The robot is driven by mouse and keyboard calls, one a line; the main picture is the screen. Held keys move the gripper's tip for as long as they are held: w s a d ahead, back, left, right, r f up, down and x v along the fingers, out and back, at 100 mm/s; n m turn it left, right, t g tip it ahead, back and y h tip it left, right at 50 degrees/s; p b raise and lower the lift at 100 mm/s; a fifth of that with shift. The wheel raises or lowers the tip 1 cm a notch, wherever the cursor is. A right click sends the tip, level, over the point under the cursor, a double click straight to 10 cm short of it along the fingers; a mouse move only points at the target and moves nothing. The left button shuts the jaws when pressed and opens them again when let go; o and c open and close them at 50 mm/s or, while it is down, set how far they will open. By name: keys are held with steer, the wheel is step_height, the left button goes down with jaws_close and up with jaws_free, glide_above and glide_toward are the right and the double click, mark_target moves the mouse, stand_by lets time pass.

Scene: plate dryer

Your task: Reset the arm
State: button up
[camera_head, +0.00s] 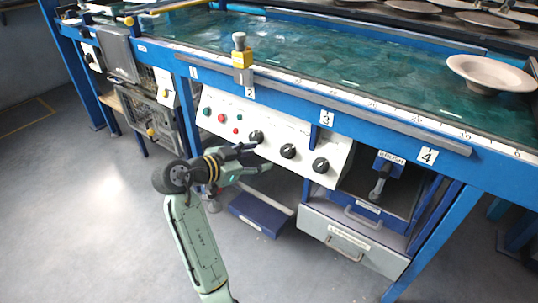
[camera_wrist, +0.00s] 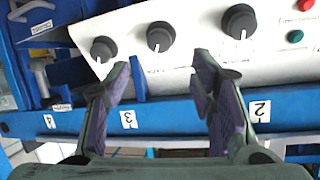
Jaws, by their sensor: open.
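My gripper (camera_head: 254,159) is in front of the white control panel (camera_head: 223,113) below the blue table edge. Its two fingers stand apart with nothing between them. In the wrist view my gripper (camera_wrist: 165,85) is open, with the panel's black knobs behind it. The middle knob (camera_wrist: 160,36) shows above the gap between the fingers. Another knob (camera_wrist: 239,21) is to the right of it and a third knob (camera_wrist: 104,49) to the left. I cannot tell whether a fingertip touches the panel.
The blue table (camera_head: 390,131) with a green top runs across the view above my gripper. A pale plate (camera_head: 491,74) lies on it at the right. Grey drawers (camera_head: 351,238) and a blue box (camera_head: 259,213) are below. The grey floor at the left is clear.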

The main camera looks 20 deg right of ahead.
steer(key=shift+v, duration=1.05)
